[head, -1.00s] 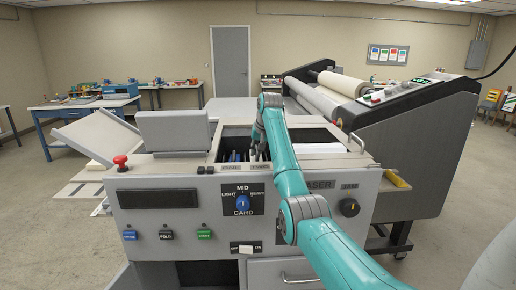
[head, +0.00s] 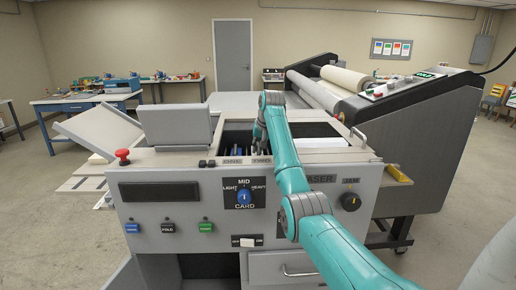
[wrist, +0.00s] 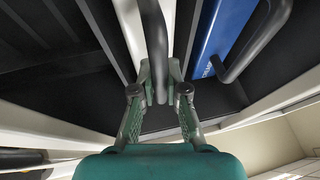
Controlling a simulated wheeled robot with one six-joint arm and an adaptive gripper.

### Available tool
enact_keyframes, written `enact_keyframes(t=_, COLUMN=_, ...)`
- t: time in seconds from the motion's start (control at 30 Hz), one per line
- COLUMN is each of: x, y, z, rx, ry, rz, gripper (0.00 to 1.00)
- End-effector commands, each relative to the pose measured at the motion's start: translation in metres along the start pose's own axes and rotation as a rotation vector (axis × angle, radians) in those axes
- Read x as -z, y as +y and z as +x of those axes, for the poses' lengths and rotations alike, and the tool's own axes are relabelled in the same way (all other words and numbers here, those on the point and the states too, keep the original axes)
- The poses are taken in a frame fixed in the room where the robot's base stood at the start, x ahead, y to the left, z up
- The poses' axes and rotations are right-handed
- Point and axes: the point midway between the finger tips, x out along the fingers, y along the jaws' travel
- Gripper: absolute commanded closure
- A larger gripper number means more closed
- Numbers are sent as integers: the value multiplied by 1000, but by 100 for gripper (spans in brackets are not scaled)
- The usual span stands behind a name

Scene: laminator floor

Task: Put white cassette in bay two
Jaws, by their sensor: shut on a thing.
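My gripper (wrist: 160,88) is shut on the dark handle (wrist: 156,45) of the white cassette (wrist: 131,28), whose pale body shows on both sides of the handle in the wrist view. A blue cassette (wrist: 210,38) with its own dark handle stands to the right there. In the head view my gripper (head: 259,137) is at the open well in the machine's top, behind two labels on its front edge. My arm hides part of the well, and the white cassette cannot be made out there.
The machine's grey front carries a blue knob (head: 243,197) and several buttons. A red stop button (head: 122,156) and a raised grey cover (head: 174,125) stand left of the well. A metal handle (head: 358,138) rises at its right. A roller machine (head: 430,130) stands behind right.

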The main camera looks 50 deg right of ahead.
Motion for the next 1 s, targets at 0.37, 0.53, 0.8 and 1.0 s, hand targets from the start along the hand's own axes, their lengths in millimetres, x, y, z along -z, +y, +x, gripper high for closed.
enact_keyframes(t=0.37, x=-2, y=1, z=5, rx=1, ry=3, rz=0, gripper=100)
enact_keyframes(t=0.53, x=-3, y=2, z=7, rx=1, ry=2, rz=0, gripper=100)
enact_keyframes(t=0.8, x=-4, y=2, z=11, rx=0, ry=-1, rz=0, gripper=100)
enact_keyframes(t=1.0, x=-5, y=2, z=12, rx=-1, ry=-3, rz=0, gripper=60)
